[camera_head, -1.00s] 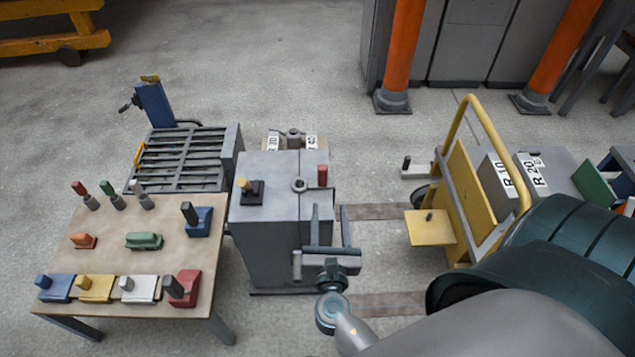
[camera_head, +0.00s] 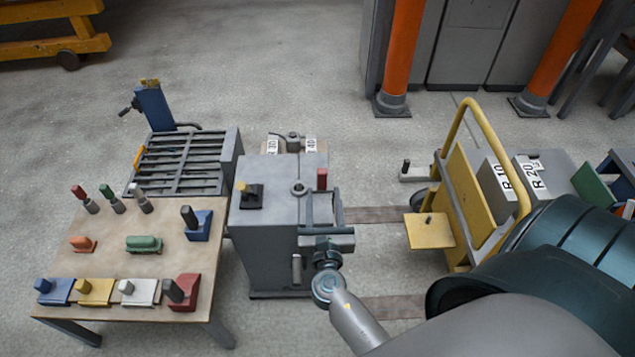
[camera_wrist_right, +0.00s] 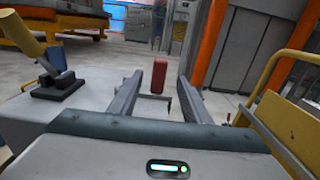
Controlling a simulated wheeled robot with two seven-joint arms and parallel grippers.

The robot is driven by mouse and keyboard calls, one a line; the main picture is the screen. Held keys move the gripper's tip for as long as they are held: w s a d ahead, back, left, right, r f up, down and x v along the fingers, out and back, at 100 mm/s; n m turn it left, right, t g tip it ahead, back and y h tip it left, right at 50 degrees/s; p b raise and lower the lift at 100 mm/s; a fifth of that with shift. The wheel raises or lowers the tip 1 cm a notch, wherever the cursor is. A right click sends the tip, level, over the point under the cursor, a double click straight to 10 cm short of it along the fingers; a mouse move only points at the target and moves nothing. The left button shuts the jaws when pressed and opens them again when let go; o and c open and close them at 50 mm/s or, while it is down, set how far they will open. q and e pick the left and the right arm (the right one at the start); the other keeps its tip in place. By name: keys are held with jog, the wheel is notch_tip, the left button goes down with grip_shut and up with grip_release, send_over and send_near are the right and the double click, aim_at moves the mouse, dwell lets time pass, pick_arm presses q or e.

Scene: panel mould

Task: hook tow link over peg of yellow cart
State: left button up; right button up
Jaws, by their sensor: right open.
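The yellow cart (camera_head: 462,200) stands right of centre in the head view, with a tall yellow hoop handle. A yellow plate (camera_head: 425,235) juts from its left side and bears a short dark peg (camera_head: 428,219). I cannot pick out the tow link for certain. My right gripper (camera_head: 322,198) is open and empty at the right side of the grey cabinet (camera_head: 265,240). A red upright block (camera_head: 322,178) on the cabinet top lies just beyond its fingertips. In the right wrist view the block (camera_wrist_right: 157,57) shows between the two fingers. My left gripper is not in view.
A table (camera_head: 110,240) with several coloured blocks stands left of the cabinet. A yellow block on a black base (camera_head: 249,193) sits on the cabinet top. A slatted grey bench (camera_head: 180,165) stands behind. Open floor lies between cabinet and cart. Orange posts (camera_head: 401,50) stand behind.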

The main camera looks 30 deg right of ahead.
aim_at(323, 180)
jog(key=x, duration=0.6)
jog(key=shift+w+d, duration=0.1)
jog(key=shift+x, duration=2.6)
jog(key=shift+r, duration=0.1)
grip_shut()
